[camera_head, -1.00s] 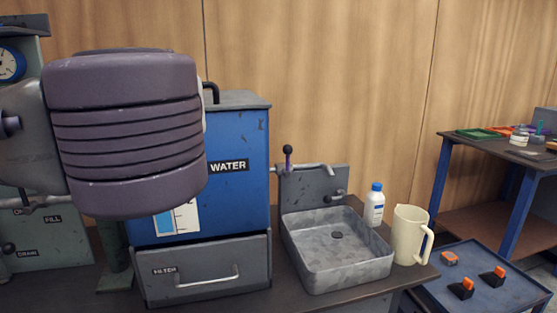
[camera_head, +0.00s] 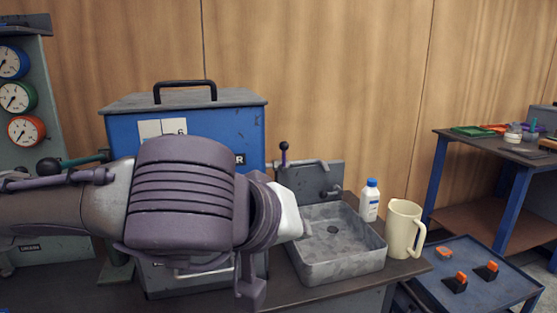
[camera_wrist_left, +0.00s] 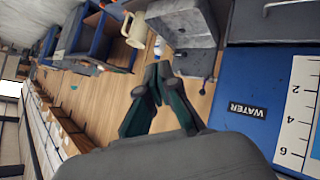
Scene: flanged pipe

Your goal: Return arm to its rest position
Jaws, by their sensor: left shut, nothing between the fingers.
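My left arm (camera_head: 185,195) comes in from the left and crosses in front of the blue water tank (camera_head: 185,112). It hides much of the tank's front. The left gripper's fingers cannot be made out in the head view. In the left wrist view my left gripper (camera_wrist_left: 158,70) shows dark green fingers with their tips together and nothing between them. The tank, with its WATER label (camera_wrist_left: 247,107) and scale, is to the right of the fingers there. My right gripper is in neither view.
Right of the tank are a grey basin (camera_head: 345,269) with a tap, a white bottle (camera_head: 370,203) with a blue cap, and a cream jug (camera_head: 403,232). A gauge panel (camera_head: 45,75) stands at left. A blue tray (camera_head: 480,290) and a side table (camera_head: 470,145) are at right.

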